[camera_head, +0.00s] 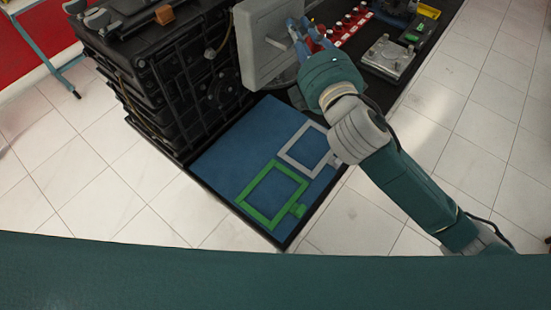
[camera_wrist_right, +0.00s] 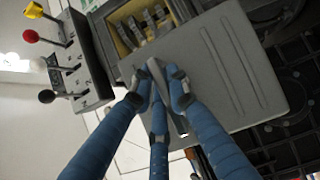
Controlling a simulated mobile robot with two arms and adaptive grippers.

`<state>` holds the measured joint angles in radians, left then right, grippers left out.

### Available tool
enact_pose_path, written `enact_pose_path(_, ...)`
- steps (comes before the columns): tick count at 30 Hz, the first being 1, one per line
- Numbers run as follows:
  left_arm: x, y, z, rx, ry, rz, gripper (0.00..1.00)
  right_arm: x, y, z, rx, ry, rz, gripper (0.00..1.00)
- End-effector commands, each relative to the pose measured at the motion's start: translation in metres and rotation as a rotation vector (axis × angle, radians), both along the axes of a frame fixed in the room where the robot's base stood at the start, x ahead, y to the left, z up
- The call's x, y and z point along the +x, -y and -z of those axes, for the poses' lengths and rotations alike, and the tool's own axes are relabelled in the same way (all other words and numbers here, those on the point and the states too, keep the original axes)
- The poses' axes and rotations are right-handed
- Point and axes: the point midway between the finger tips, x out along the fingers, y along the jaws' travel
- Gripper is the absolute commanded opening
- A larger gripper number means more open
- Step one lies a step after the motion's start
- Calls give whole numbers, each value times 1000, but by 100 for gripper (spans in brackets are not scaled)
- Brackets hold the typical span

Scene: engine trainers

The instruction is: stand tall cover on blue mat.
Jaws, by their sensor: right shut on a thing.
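The tall cover (camera_head: 262,48) is a light grey flat panel with rounded corners, roughly upright beside the black engine block at the top of the head view. My right gripper (camera_head: 299,32) is at its right side. In the right wrist view, the blue fingers (camera_wrist_right: 163,92) are closed on a grey handle-like part of the cover (camera_wrist_right: 228,65). The blue mat (camera_head: 225,140) lies below the cover in the head view, in a dark-edged tray. Whether the cover's lower edge touches anything is unclear. My left gripper is not in view.
A green square frame (camera_head: 252,183) and a light grey one (camera_head: 291,154) lie on the mat's right half. The mat's left part is bare. The black engine block (camera_head: 165,75) borders the mat. A red strip with knobs (camera_head: 345,24) and a metal plate (camera_head: 389,58) lie beyond my right arm.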

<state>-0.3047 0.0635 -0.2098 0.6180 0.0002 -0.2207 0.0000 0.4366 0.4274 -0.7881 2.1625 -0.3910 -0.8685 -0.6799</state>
Motion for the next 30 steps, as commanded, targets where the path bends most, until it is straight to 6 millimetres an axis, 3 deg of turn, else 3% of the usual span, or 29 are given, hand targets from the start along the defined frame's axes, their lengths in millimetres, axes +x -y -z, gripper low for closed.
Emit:
enact_pose_path(4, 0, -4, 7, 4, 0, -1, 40, 9, -20, -15, 6, 12, -44, 0)
enact_pose_path(8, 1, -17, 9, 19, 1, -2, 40, 12, -26, -10, 6, 7, -56, 0)
enact_pose_path(14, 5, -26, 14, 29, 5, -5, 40, 12, -27, 34, 5, 1, -57, 0)
enact_pose_path(24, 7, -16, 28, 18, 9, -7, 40, 12, -27, 113, 7, 3, -56, 0)
enact_pose_path(30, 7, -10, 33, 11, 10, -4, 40, 12, -27, 136, 8, 7, -57, 0)
